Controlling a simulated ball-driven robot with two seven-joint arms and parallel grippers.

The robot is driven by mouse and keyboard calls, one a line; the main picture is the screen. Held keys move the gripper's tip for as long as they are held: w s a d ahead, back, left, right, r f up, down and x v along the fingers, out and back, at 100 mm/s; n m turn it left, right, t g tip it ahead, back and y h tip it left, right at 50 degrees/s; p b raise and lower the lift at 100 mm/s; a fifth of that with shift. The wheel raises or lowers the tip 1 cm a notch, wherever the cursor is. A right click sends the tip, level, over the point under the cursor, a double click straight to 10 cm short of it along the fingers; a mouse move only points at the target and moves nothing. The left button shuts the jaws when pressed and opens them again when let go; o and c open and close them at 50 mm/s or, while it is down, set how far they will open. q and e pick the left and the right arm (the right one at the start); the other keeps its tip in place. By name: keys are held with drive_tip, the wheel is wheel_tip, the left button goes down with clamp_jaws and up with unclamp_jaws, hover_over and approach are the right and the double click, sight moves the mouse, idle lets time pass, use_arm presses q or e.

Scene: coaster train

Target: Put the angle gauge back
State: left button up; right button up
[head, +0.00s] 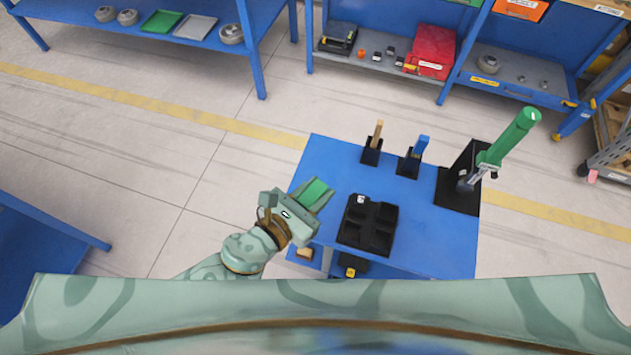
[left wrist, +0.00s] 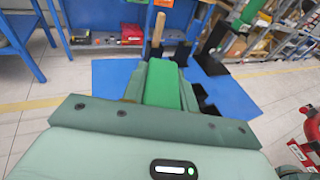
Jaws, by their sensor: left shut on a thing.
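My left gripper (head: 308,197) is shut on a bright green block, which I take to be the angle gauge (head: 315,191). It is held over the left edge of the blue table (head: 330,155). In the left wrist view the green block (left wrist: 162,85) lies between the pale green fingers, pointing away from me. The fingers hide its sides and lower end. A tan upright piece in a black holder (head: 371,153) and a blue upright piece in another black holder (head: 408,165) stand at the table's back. My right gripper is not in view.
A black tray with compartments (head: 368,224) sits right of the left gripper. A tall green-topped stand (head: 513,138) on a black base is at the table's right. Blue table is bare between tray and holders. Shelves (head: 430,85) stand behind, across the floor.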

use_arm(q)
drive_tip(key=w+f+b, duration=0.2)
drive_tip(key=w+f, duration=0.1)
drive_tip(key=w+f+b, duration=0.2)
drive_tip(key=w+f, duration=0.1)
drive_tip(key=w, duration=0.1)
drive_tip(key=shift+w+d+f, duration=0.15)
drive_tip(key=shift+f, duration=0.05)
drive_tip(key=shift+w+f, duration=0.3)
drive_tip(key=shift+w, duration=0.15)
drive_tip(key=f+b, duration=0.3)
drive_tip(key=f, duration=0.1)
drive_tip(key=shift+w, duration=0.3)
drive_tip(key=shift+r, duration=0.15)
drive_tip(key=shift+f+b, duration=0.25)
drive_tip(key=shift+b, duration=0.05)
drive_tip(key=o, duration=1.1)
drive_tip(key=shift+r, duration=0.1)
drive_tip(key=shift+c, duration=0.2)
